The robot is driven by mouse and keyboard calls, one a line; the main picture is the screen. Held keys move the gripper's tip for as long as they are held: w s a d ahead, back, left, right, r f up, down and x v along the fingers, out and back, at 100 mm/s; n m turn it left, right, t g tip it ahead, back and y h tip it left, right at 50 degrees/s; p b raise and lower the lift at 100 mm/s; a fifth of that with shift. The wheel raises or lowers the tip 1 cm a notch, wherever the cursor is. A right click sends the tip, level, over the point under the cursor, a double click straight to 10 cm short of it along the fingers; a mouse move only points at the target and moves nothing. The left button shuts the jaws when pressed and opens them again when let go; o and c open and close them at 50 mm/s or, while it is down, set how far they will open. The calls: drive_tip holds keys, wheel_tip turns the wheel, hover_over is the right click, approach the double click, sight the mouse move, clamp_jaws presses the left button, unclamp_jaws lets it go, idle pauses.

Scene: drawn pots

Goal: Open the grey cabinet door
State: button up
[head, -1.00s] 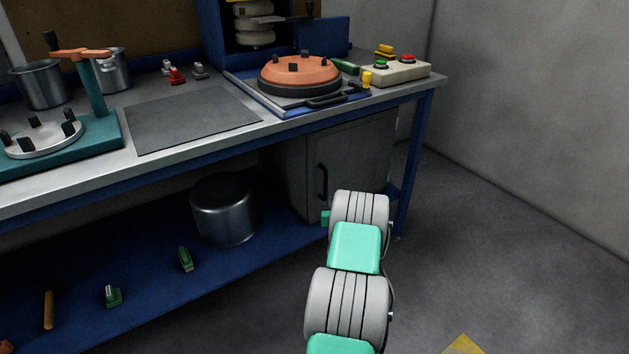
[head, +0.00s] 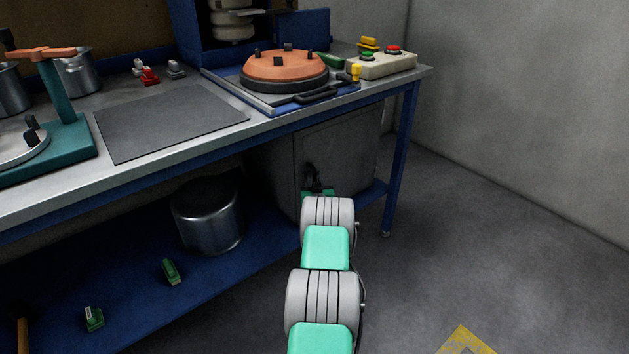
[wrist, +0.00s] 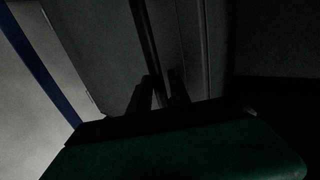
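The grey cabinet door (head: 340,150) is under the right end of the workbench and looks closed. Its dark upright handle (head: 308,173) is on the left side of the door, partly hidden by my gripper. My gripper (head: 318,184) is right at the handle, mostly hidden behind my arm. In the dim wrist view, the handle (wrist: 147,35) runs down between the two dark fingertips (wrist: 163,80). It lies close to the left finger, with a narrow gap to the right finger. The fingers look open around it; contact is hard to judge.
The workbench (head: 160,150) spans above the cabinet, with a blue leg (head: 400,160) to its right. A steel pot (head: 208,215) stands on the blue lower shelf (head: 215,270) left of the cabinet. The floor (head: 480,240) at right is clear, apart from a yellow marking (head: 463,340).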

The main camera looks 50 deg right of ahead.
drive_tip(key=shift+c, duration=0.3)
clamp_jaws()
idle(1.1)
